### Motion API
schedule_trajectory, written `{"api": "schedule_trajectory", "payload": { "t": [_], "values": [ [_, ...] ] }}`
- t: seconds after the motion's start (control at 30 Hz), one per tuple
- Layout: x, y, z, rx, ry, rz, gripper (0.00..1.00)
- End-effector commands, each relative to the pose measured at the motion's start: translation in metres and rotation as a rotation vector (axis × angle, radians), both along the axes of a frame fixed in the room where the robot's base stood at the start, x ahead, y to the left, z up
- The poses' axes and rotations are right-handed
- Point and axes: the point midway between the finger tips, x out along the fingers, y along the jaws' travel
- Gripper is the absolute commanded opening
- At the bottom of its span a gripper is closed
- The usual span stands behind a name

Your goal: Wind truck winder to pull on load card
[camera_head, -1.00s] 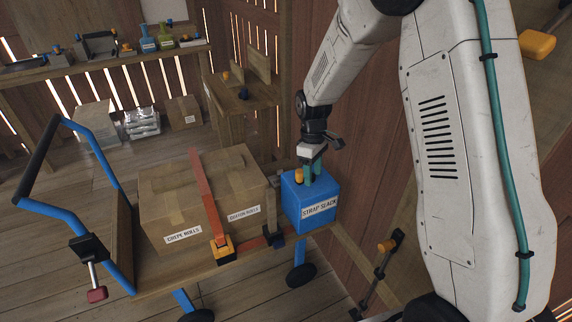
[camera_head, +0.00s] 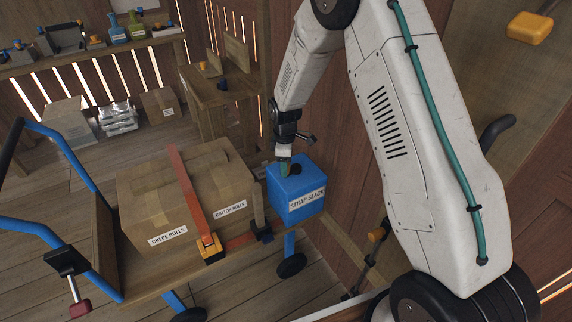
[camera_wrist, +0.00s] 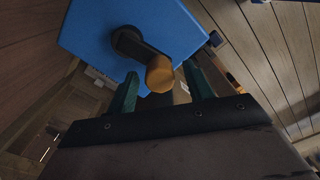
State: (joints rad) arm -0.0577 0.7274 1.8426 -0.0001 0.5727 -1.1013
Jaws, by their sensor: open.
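A blue box labelled STRAP SLACK (camera_head: 296,200) sits at the right end of the wooden truck bed (camera_head: 160,283). A black crank hub (camera_head: 296,169) shows on its top. In the wrist view the crank's arm (camera_wrist: 135,45) ends in an orange knob (camera_wrist: 160,74). My gripper (camera_head: 284,171) is open, with teal fingers at the box's top; in the wrist view (camera_wrist: 163,88) the knob lies between them, and contact cannot be told. A red strap (camera_head: 190,195) crosses a carton (camera_head: 150,215) labelled CREPE ROLLS and COTTON ROLLS. The knob is hidden in the head view.
A black and orange buckle (camera_head: 209,250) holds the strap's front end. A blue truck handle (camera_head: 75,155) stands at left, with a red-knobbed clamp (camera_head: 68,265). A small wooden stand (camera_head: 225,95) is behind. A wooden wall (camera_head: 345,170) rises close behind the blue box.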

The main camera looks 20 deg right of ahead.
Motion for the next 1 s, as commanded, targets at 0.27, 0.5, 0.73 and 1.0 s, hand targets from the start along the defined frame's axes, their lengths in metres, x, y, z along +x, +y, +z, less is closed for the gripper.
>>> {"api": "schedule_trajectory", "payload": {
  "t": [0.27,0.5,0.73,1.0],
  "values": [
    [0.0004,-0.0016,-0.0069,0.0,-0.002,-0.002,0.52],
    [0.0003,-0.0022,-0.0067,0.001,-0.001,-0.003,0.1],
    [0.0007,-0.0025,-0.0066,0.001,-0.001,-0.01,0.07],
    [0.0054,-0.0015,-0.0066,0.0,-0.002,-0.097,0.07]
  ]
}}
